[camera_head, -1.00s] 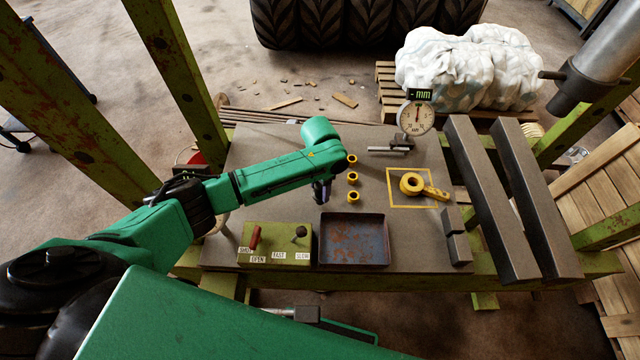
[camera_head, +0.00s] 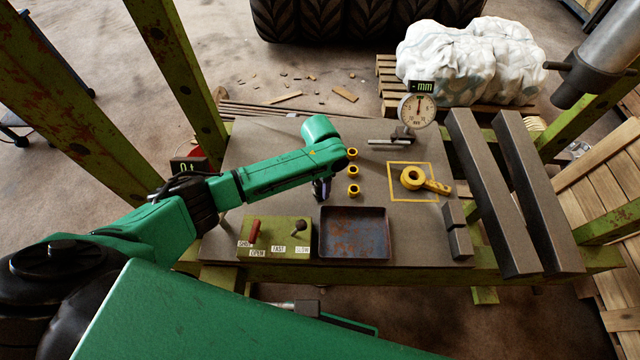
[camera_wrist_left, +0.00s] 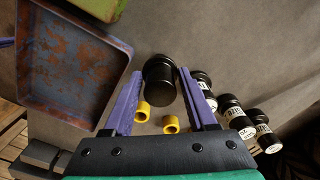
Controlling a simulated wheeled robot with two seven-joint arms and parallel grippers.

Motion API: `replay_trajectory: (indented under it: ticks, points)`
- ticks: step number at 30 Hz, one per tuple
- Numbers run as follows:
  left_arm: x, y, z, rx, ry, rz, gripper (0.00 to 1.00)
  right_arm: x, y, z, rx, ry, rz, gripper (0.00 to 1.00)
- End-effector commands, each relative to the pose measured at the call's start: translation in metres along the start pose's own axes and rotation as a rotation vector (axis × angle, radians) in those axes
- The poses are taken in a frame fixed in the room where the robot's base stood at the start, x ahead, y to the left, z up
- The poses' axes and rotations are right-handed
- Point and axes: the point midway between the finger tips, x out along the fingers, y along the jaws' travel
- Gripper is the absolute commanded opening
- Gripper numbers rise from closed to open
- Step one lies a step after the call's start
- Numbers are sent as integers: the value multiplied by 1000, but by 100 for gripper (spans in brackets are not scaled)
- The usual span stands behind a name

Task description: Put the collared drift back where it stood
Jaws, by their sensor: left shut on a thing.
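My left gripper (camera_head: 321,188) is low over the bench, just behind the rusty tray. Its two purple fingers are shut on a black cylinder with a wider top, which I take as the collared drift (camera_wrist_left: 160,82). The drift's lower end is hidden, so I cannot tell whether it touches the bench. Several black drifts with white labels (camera_wrist_left: 238,118) stand in a row to the right in the left wrist view. My arm hides them in the head view. My right gripper is not in view.
The rusty tray (camera_head: 384,209) lies in front of the gripper, beside a green lever box (camera_head: 275,248). Yellow rings (camera_head: 353,171) stand to the right. A yellow-outlined square holds a yellow handled ring (camera_head: 412,178). A dial gauge (camera_head: 418,110) stands at the back.

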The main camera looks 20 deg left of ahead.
Motion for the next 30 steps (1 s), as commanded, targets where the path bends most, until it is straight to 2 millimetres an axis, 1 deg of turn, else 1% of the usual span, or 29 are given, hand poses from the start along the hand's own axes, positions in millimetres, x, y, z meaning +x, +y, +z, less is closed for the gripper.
replay_trajectory:
  ticks: [7, 8, 9, 10, 11, 19, 23, 26, 29, 30]
  points:
    - [2, 0, -1, 0, 2, 0, 0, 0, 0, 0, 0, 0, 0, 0]
    - [2, 0, -1, 0, 2, 0, 61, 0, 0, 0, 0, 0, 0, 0]
    - [2, 0, -1, 0, 2, 0, 77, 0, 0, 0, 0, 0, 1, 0]
    - [2, 0, -1, 0, 2, 0, 88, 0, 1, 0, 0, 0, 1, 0]
    - [2, 0, -1, 0, 2, 0, 92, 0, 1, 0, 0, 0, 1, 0]
    - [3, 0, 0, 0, -1, 1, 92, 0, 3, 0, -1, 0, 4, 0]
    - [-5, 0, 0, 0, 1, 1, 92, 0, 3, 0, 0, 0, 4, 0]
    - [-22, 0, -1, 0, 3, 0, 92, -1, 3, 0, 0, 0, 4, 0]
    - [-49, 0, -1, 1, 5, 0, 92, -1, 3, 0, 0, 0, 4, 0]
    - [-62, 0, -1, 2, 5, -1, 92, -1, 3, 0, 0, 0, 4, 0]
